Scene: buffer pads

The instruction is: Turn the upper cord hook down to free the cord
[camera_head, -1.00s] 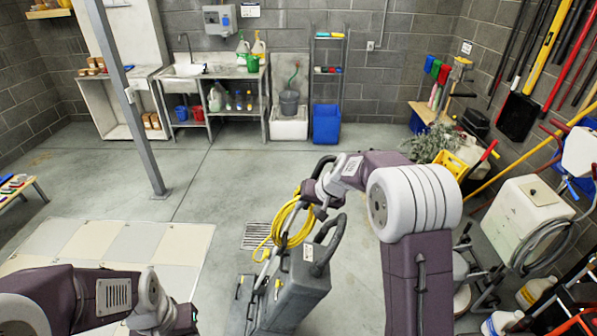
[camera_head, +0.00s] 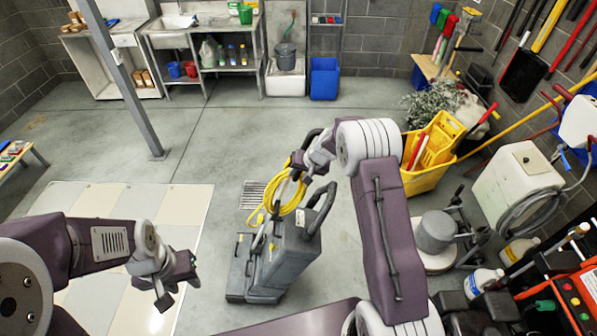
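A grey upright floor machine (camera_head: 290,252) stands in the middle of the floor with black handles at its top. A yellow cord (camera_head: 284,196) hangs coiled in loops on its back side. The upper cord hook is too small or hidden to make out. My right gripper (camera_head: 297,168) is at the top of the cord coil, beside the machine's handle; its fingers are too small and overlapped to read. My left gripper (camera_head: 166,298) hangs over the pale floor mat at the left, well away from the machine; its fingertips are small and I cannot tell their opening.
A yellow mop bucket (camera_head: 430,160) stands right of my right arm, with a white tank (camera_head: 515,185) further right. A floor drain (camera_head: 253,194) lies left of the cord. A steel post (camera_head: 125,85) rises at left. The floor behind the machine is clear.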

